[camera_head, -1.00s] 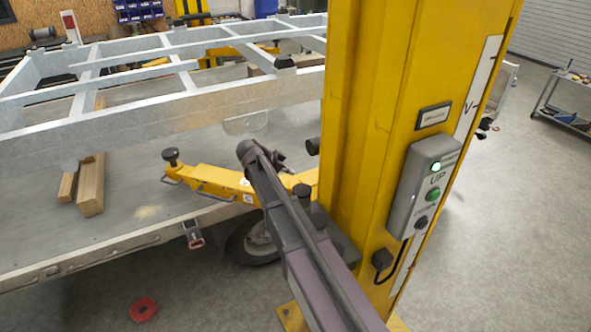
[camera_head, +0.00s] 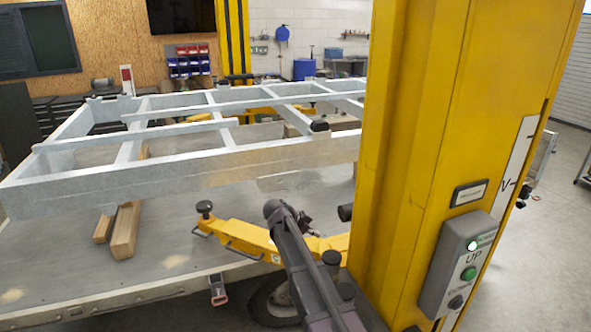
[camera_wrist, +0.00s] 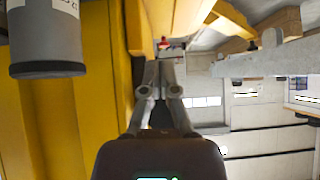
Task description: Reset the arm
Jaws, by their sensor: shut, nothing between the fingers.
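My arm (camera_head: 305,270) reaches forward from the bottom of the head view, beside the yellow lift post and above the yellow lift arm. My gripper cannot be made out clearly in the head view. In the wrist view my gripper (camera_wrist: 160,88) points up the picture, with its fingers shut and nothing between them. The yellow post fills the left of the wrist view, close beside the fingers.
The yellow lift post (camera_head: 420,120) with its grey control box (camera_head: 455,265) stands at the right. A grey metal trailer frame (camera_head: 200,165) lies over a flat bed with wood blocks (camera_head: 126,230). A yellow lift arm (camera_head: 245,238) extends left from the post.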

